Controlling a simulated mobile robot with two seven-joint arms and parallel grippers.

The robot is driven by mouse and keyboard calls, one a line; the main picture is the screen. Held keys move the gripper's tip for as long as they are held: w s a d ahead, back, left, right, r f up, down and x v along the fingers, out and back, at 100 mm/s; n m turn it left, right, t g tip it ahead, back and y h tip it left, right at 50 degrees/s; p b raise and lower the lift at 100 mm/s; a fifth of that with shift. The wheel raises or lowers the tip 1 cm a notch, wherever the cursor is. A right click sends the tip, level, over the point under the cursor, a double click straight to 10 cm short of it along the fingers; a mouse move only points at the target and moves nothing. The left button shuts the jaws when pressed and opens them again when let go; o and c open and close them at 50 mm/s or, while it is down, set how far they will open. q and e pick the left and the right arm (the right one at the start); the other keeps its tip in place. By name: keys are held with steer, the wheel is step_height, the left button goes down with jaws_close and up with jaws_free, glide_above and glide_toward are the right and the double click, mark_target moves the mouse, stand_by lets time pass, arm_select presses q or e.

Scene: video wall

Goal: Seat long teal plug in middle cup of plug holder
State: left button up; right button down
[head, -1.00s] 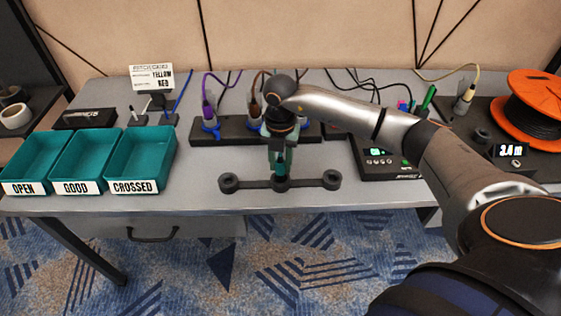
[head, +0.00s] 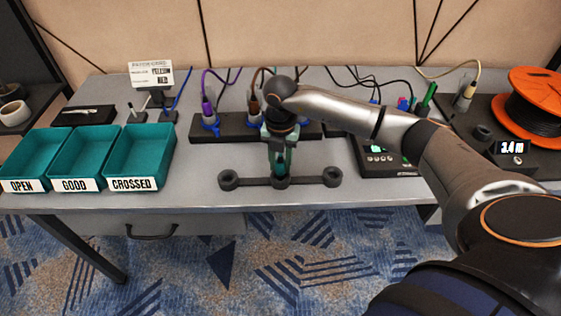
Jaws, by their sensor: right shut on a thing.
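The plug holder (head: 256,182) is a dark bar with three round cups, lying near the front edge of the grey table. My right gripper (head: 281,165) points down over the middle cup and is shut on the long teal plug (head: 281,171). The plug is upright, and its lower end is at the middle cup. The fingers and the small scale hide how deep it sits. The left cup (head: 229,179) and right cup (head: 332,176) look empty. My left gripper is not in view.
Teal trays marked OPEN (head: 22,186), GOOD (head: 75,184) and CROSSED (head: 132,184) stand at the left. A dark strip (head: 226,124) with corded plugs lies behind the holder. A tester box (head: 378,153) and an orange spool (head: 536,86) are at the right.

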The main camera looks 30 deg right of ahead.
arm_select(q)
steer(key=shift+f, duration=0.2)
arm_select(e)
steer(key=shift+f, duration=0.4)
steer(key=c, duration=0.5)
jaws_free()
step_height(320, 180, up, 2)
steer(key=shift+r, duration=0.2)
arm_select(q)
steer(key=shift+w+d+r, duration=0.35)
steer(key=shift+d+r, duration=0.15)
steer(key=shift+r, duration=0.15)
arm_select(e)
step_height(320, 180, up, 10)
steer(key=shift+r, duration=0.1)
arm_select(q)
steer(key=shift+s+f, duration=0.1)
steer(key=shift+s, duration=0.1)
